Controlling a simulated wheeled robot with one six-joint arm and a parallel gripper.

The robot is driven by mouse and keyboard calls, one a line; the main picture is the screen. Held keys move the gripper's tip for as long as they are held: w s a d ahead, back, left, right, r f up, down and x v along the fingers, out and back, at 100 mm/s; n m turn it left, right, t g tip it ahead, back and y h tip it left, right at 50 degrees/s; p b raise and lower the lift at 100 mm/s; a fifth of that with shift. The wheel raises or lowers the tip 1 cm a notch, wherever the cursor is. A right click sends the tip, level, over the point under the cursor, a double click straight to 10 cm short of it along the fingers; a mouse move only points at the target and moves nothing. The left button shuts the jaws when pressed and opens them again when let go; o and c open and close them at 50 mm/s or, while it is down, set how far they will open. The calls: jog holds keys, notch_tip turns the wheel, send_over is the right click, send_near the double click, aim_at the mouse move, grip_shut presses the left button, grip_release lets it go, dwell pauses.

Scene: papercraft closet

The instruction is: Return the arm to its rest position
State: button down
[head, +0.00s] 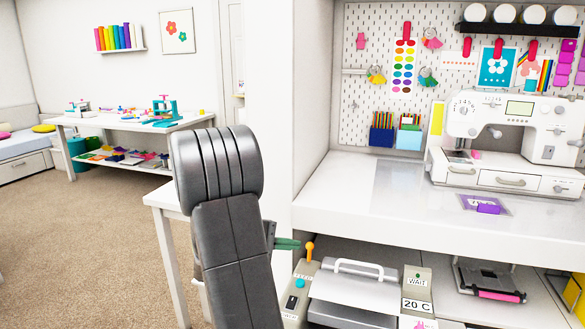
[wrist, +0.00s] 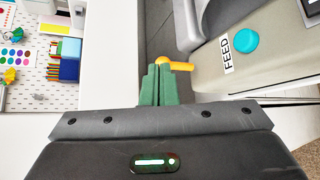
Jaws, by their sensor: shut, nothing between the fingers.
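My gripper (wrist: 159,86) shows in the wrist view with its green fingers pressed together and nothing between them. In the head view, the green fingers (head: 288,244) stick out to the right from behind my dark grey arm, which hides the rest of the gripper. The fingers are close to an orange-knobbed lever (head: 310,251) on a beige machine (head: 296,296) on the lower shelf. In the wrist view, the orange lever (wrist: 180,66) lies just beyond the fingertips; whether they touch cannot be told.
The beige machine has a blue FEED button (wrist: 244,40). A sewing machine (head: 505,140) stands on the worktop. A white table (head: 160,198) is behind my arm; carpet is clear at left.

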jog(key=s+a+r+n+y+p, duration=0.2)
jog(key=a+r+p, duration=0.4)
jog(key=a, duration=0.4)
jog(key=d+f+m+h+b, duration=0.1)
jog(key=d+f+b, duration=0.2)
jog(key=b, duration=0.1)
jog(key=d+f+m+t+h+b, duration=0.1)
jog(key=d+f+m+h+b, duration=0.1)
jog(key=b, duration=0.3)
jog(key=d+f+m+t+h+b, duration=0.1)
jog(key=d+f+b, duration=0.3)
jog(key=d+b, duration=0.1)
jog(key=shift+w+f, duration=0.2)
jog(key=s+a+f+t+b, duration=0.1)
jog(key=s+a, duration=0.2)
jog(key=a, duration=0.3)
jog(key=s+a+f+m+t+h, duration=0.1)
jog(key=s+a, duration=0.3)
jog(key=a, duration=0.2)
jog(key=shift+m+b, duration=0.3)
jog(key=shift+b, duration=0.05)
jog(key=shift+d, duration=0.1)
dwell(0.3)
